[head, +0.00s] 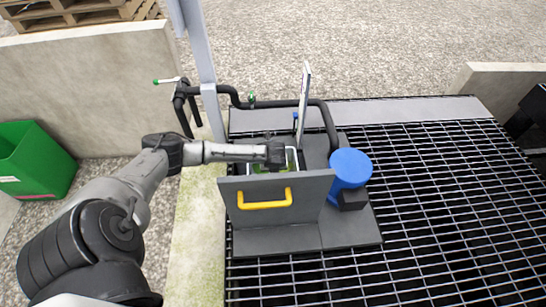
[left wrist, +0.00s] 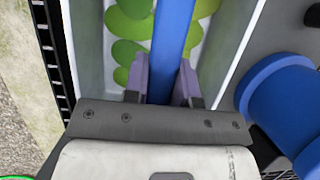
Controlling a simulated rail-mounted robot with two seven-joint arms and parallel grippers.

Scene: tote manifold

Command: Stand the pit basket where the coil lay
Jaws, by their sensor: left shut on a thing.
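A pale basket (head: 291,160) with green shapes inside sits behind a grey upright panel (head: 310,190) with a yellow handle (head: 265,205). I take it for the pit basket; its wall (left wrist: 88,50) also shows in the left wrist view. My left gripper (head: 275,155) is over the basket. In the left wrist view its purple fingers (left wrist: 162,78) are shut on a blue bar (left wrist: 172,35) that runs across the basket opening. The panel and my gripper hide much of the basket in the head view. I cannot make out a coil. My right gripper is not in view.
A blue cylinder (head: 350,168) stands just right of the panel. Black pipework (head: 285,103) and a thin white upright plate (head: 303,95) are behind. Open grating (head: 440,210) lies to the right. A green bin (head: 45,165) stands by the wall at left.

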